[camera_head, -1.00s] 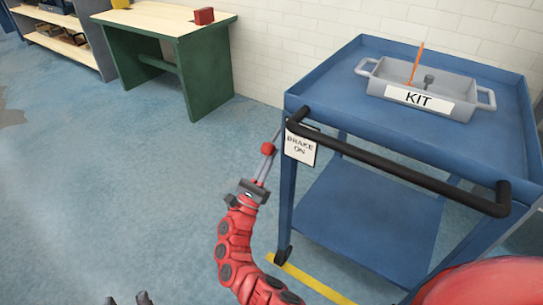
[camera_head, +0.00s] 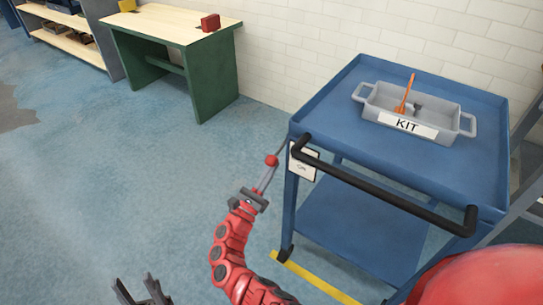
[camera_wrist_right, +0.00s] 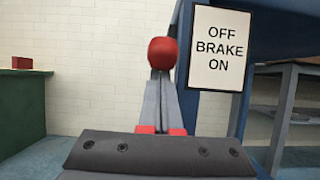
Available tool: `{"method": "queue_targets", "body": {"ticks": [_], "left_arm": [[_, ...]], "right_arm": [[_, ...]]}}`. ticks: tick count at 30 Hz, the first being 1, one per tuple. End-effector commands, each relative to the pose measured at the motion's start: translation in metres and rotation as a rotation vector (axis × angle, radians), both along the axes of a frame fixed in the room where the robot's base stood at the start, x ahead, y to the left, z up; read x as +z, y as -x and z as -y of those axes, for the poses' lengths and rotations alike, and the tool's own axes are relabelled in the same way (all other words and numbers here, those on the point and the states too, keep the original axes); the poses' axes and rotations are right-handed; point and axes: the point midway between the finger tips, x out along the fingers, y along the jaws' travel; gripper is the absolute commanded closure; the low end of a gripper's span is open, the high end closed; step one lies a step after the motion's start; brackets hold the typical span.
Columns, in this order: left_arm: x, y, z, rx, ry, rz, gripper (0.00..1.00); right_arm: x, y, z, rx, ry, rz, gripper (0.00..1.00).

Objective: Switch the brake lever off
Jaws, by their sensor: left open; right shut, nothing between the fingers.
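The brake lever (camera_head: 271,160) has a red ball knob and a thin rod, at the left side of the blue cart (camera_head: 326,215). In the right wrist view its knob (camera_wrist_right: 162,53) is level with the word BRAKE on the white sign (camera_wrist_right: 219,48), which reads OFF above and ON below. My right gripper (camera_head: 268,171) is shut and empty, its fingertips at the knob; whether they touch it I cannot tell. Its closed fingers (camera_wrist_right: 160,90) point at the knob in the wrist view. My left gripper (camera_head: 143,287) is open at the bottom edge, away from the cart.
A black handle bar (camera_head: 385,187) runs along the cart's near side. A grey KIT tray (camera_head: 455,128) stands on the cart top. A green bench (camera_head: 215,65) with a red box (camera_head: 210,22) stands at the back left. The floor left of the cart is clear.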

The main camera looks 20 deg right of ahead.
Motion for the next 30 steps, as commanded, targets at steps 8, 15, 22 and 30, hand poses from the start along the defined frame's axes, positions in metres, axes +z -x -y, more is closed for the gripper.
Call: {"method": "queue_targets", "body": {"ticks": [8,15,22,30], "left_arm": [[0.111,0.0,0.0,0.001,-0.001,0.0,0.5],[0.186,0.0,0.0,0.001,-0.001,-0.001,0.5],[0.256,0.0,0.0,0.001,-0.001,-0.001,0.5],[0.322,0.0,0.0,0.001,-0.001,-0.001,0.5]], "right_arm": [[0.044,0.005,-0.006,-0.003,-0.147,-0.117,1.0],[0.067,0.008,-0.011,-0.002,-0.278,-0.217,1.0],[0.088,0.009,-0.012,0.0,-0.405,-0.314,1.0],[0.108,0.008,-0.01,-0.004,-0.536,-0.418,1.0]]}}
